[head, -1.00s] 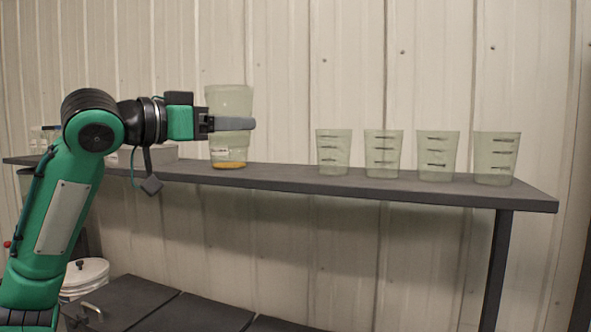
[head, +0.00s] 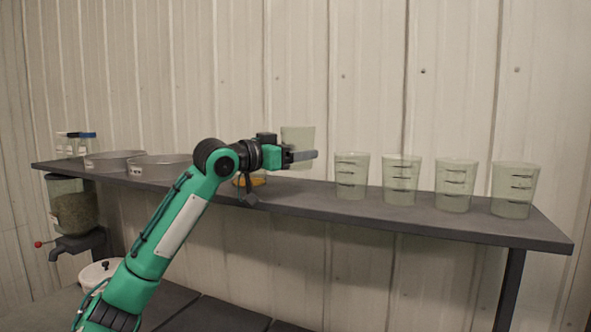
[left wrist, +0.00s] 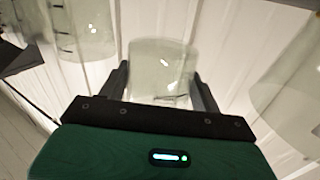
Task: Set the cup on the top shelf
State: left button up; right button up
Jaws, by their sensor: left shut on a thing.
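A translucent greenish cup (head: 298,138) is in my left gripper (head: 301,156), upright in the head view, with its base just above the shelf's back edge in the picture. I cannot tell whether it touches the shelf. In the left wrist view the cup (left wrist: 160,62) sits between the two fingers of the gripper (left wrist: 162,85). The dark top shelf (head: 400,218) runs across the head view, with several similar translucent cups (head: 401,180) in a row to the right of the held cup. My right gripper is not in view.
A container with an orange bottom (head: 258,182) stands on the shelf, partly hidden by my arm. Two metal pans (head: 158,172) and small blue-topped items (head: 75,143) are at the left. A hopper (head: 75,212) hangs below. Room between the held cup and the row is narrow.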

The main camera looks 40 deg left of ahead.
pick_arm(q)
jog(key=shift+s+f, duration=0.2)
jog(key=shift+f, duration=0.45)
jog(key=shift+w+f, duration=0.1)
jog(key=shift+f, duration=0.35)
notch_tip(320, 180, down, 2)
jog(key=shift+f, duration=0.25)
jog(key=shift+p, duration=0.5)
jog(key=shift+w+f, duration=0.1)
jog(key=shift+f, duration=0.1)
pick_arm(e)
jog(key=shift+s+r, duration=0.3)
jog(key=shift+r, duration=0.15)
pick_arm(q)
jog(key=shift+f, duration=0.1)
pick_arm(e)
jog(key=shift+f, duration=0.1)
